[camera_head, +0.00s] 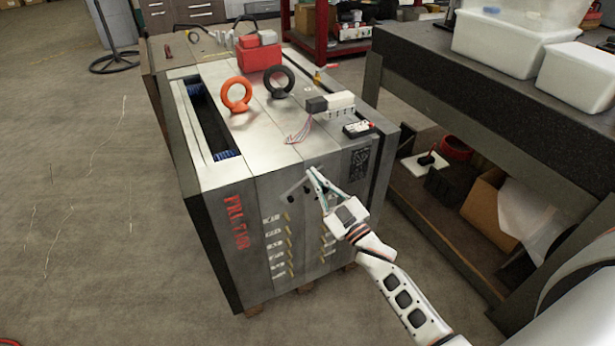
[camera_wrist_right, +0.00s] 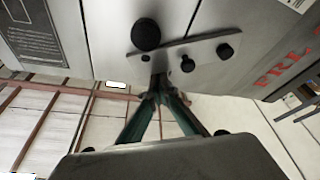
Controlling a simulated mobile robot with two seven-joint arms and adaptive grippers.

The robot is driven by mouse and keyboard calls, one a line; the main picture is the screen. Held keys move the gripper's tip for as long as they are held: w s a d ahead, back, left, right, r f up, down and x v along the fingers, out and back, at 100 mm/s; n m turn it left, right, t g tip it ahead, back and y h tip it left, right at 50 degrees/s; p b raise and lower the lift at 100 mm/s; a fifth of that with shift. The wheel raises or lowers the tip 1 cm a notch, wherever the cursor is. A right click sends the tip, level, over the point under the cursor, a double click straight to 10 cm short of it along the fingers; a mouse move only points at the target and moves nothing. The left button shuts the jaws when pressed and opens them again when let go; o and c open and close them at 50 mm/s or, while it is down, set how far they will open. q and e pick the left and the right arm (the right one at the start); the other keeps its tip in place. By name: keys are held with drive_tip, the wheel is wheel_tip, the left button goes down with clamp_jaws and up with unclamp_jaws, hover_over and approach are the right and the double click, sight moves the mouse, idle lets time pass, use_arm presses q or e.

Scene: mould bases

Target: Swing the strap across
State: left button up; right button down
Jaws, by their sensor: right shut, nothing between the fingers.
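The mould base (camera_head: 255,205) is a large steel block with red lettering on its front. Its strap (camera_wrist_right: 190,44) is a thin grey bar lying slanted across the upper front, by a seam between plates. A large black knob (camera_wrist_right: 146,34) sits at one end of the strap, with smaller black knobs (camera_wrist_right: 188,64) beside it. My right gripper (camera_head: 314,178) is shut and empty, its fingertips close to the strap's large-knob end. The wrist view shows the fingertips (camera_wrist_right: 158,84) too; I cannot tell whether they touch. My left gripper is not in view.
An orange lifting ring (camera_head: 236,94), a dark ring (camera_head: 279,82) and a red box (camera_head: 259,53) stand on top of the block. A dark workbench (camera_head: 460,80) with white bins (camera_head: 510,40) is close on the right. The floor at left is mostly clear.

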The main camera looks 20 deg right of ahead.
use_arm(q)
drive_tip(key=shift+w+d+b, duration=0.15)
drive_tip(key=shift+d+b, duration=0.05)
drive_tip(key=shift+b, duration=0.15)
use_arm(e)
drive_tip(key=shift+d+f+m+t+h, duration=0.15)
drive_tip(key=shift+d+f+m+h, duration=0.25)
drive_tip(key=shift+m, duration=0.55)
drive_tip(key=shift+d+f+m+t+h, duration=0.15)
drive_tip(key=shift+f+m+h, duration=0.35)
drive_tip(key=shift+m, duration=0.5)
drive_tip(key=shift+d+f+m+t+h, duration=0.1)
drive_tip(key=shift+d+f+m+h, duration=0.2)
drive_tip(key=shift+f+m, duration=0.45)
drive_tip(key=shift+r+m, duration=0.2)
drive_tip(key=shift+m, duration=0.1)
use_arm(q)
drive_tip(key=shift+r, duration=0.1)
